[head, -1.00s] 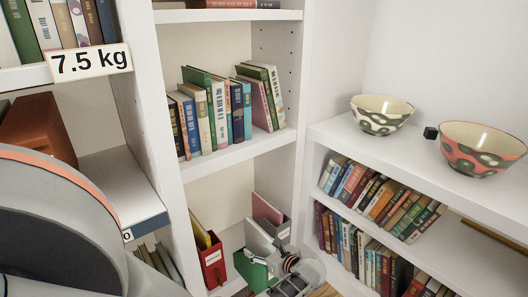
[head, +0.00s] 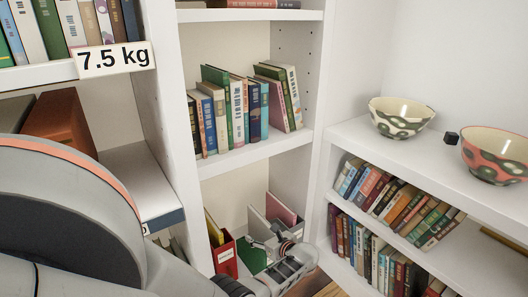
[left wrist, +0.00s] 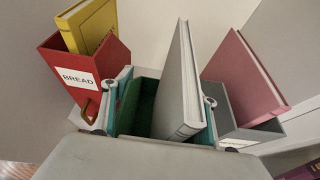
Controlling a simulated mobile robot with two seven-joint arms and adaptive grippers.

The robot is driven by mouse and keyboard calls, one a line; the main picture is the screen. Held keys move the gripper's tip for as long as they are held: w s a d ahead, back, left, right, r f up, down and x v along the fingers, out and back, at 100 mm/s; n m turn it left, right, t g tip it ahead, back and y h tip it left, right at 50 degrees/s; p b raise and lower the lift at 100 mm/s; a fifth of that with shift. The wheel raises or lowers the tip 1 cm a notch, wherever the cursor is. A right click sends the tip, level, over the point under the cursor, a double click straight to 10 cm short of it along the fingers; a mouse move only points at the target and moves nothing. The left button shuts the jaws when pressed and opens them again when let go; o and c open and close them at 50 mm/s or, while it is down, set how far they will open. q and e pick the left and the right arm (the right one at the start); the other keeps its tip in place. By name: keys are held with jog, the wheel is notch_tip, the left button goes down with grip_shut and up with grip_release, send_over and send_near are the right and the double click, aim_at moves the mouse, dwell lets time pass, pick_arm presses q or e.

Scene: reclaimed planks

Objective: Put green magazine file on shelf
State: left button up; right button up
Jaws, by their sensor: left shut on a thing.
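The green magazine file (head: 252,260) is in the lower compartment of the white shelf (head: 245,150), with a pale grey book (left wrist: 178,88) in it. In the left wrist view the file (left wrist: 140,108) stands between a red file (left wrist: 78,75) and a grey file (left wrist: 232,115). My left gripper (head: 280,252) is shut on the green file, with one finger on each side in the left wrist view (left wrist: 152,112). The file's bottom is hidden, so I cannot tell whether it touches the shelf board. My right gripper is not in view.
Books (head: 240,110) fill part of the board above. Two bowls (head: 400,115) stand on the right unit. A shelf upright (head: 180,130) is left of the compartment.

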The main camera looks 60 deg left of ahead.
aim_at(269, 235)
pick_arm(q)
jog(key=shift+s+a+r, duration=0.1)
jog(key=shift+s+a, duration=0.05)
jog(key=shift+a, duration=1.3)
jog(key=shift+s+a+r, duration=0.1)
jog(key=shift+a, duration=1.3)
jog(key=shift+f, duration=0.35)
jog(key=o, duration=1.9)
jog(key=shift+s+d+f, duration=0.15)
jog(key=shift+f, duration=0.1)
jog(key=shift+r+v, duration=0.2)
jog(key=shift+v, duration=5.8)
